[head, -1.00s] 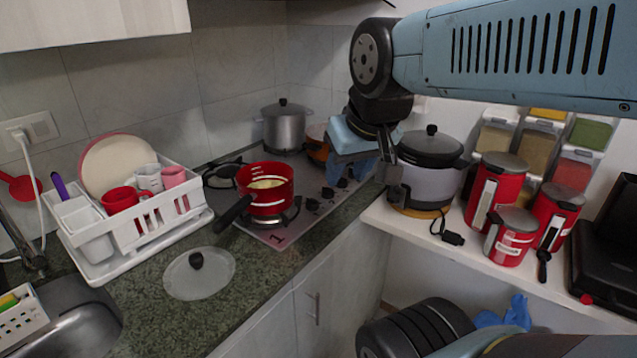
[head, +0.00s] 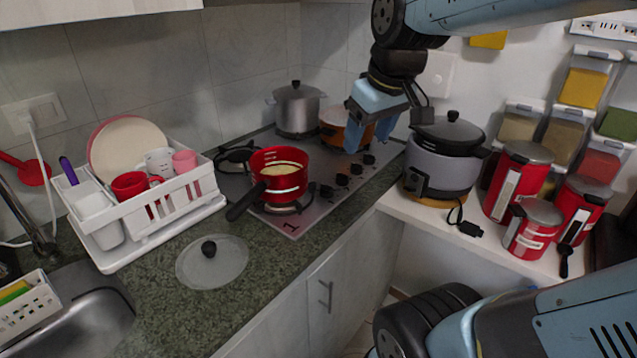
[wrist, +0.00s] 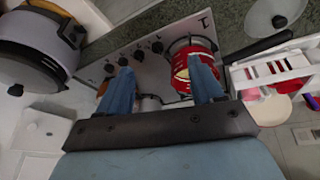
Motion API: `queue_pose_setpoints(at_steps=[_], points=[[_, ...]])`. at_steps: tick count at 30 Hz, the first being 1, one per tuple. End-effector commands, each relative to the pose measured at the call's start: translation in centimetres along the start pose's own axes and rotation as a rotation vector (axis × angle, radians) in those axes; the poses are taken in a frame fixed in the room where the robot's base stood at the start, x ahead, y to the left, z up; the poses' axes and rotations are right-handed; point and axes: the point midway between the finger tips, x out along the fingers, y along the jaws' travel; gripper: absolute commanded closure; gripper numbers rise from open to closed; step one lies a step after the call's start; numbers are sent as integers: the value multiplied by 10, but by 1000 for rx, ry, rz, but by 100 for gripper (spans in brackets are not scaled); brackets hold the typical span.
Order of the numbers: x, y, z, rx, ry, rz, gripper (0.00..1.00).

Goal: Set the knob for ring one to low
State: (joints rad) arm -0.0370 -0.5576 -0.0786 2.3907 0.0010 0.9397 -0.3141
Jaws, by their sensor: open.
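The stove plate (head: 300,213) carries a row of several black knobs along its right edge, and a "1" mark near the red pan. The front knob (head: 327,192) is the one nearest that mark; it also shows in the wrist view (wrist: 157,47). The knobs' pointer settings are too small to read. My gripper (head: 368,138) has its blue fingers apart and empty, appearing above the far knobs in the head view. In the wrist view my gripper (wrist: 161,66) has the knobs and the red pan beyond and between its fingers, with no visible contact.
A red pan (head: 278,174) stands on the front burner, its black handle over the counter. A grey pot (head: 296,108) and orange pot (head: 340,128) are behind. A grey cooker (head: 445,165) stands close right of the stove. A glass lid (head: 212,262) lies on the counter.

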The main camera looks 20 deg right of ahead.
Motion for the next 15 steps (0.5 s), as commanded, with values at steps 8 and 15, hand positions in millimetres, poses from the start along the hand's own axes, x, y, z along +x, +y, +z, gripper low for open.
queue_pose_setpoints(at_steps=[8,15], points=[[32,15,-49,-268,-112,-67,34],[68,27,-88,-503,-196,-136,34]])
